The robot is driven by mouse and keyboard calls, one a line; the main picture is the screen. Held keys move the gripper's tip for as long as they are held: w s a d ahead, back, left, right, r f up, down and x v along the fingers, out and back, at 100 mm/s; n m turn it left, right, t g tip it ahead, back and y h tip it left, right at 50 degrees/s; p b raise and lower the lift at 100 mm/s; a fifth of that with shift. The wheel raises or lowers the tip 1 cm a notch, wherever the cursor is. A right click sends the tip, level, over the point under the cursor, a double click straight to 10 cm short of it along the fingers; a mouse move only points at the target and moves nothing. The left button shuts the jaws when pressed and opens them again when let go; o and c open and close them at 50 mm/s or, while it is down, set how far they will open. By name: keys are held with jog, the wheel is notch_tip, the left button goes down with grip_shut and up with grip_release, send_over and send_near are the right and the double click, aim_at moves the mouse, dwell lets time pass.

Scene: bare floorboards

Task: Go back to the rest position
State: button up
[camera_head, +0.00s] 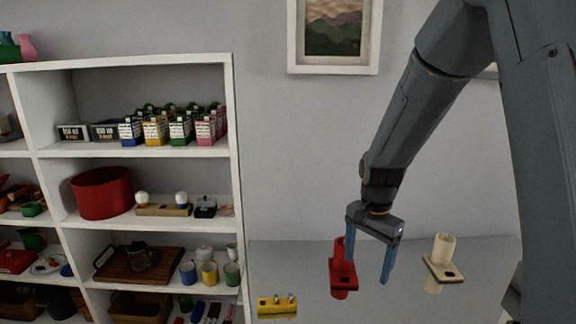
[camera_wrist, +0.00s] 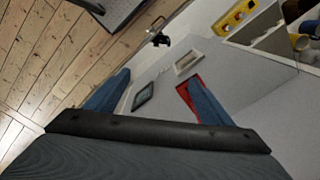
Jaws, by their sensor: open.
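My gripper (camera_head: 368,250) hangs from my grey arm at the right of the head view, with its two blue fingers apart and pointing down. It also shows at the bottom of the wrist view (camera_wrist: 155,100), fingers spread with nothing between them. In the head view a red holder-like object (camera_head: 342,272) stands on a grey surface just behind the left finger, partly covered by it. I cannot tell whether they touch. A cream holder-like object (camera_head: 442,262) stands to the right of the gripper, apart from it.
A yellow piece (camera_head: 277,307) with small knobs lies at the front left of the grey surface (camera_head: 300,262). A white shelf unit (camera_head: 236,170) full of cartons, mugs and a red drum (camera_head: 102,192) stands at left. A framed picture (camera_head: 333,30) hangs on the wall.

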jog(key=s+f+n+b, duration=0.2)
jog(key=s+n+b, duration=0.1)
jog(key=s+n, duration=0.2)
jog(key=s+f+n+b, duration=0.3)
jog(key=s+n, duration=0.1)
jog(key=s, duration=0.5)
jog(key=shift+s+f+n+t, duration=0.25)
jog(key=shift+s+n+t, duration=0.1)
jog(key=shift+n+t, duration=0.05)
jog(key=shift+a, duration=0.1)
dwell(0.6)
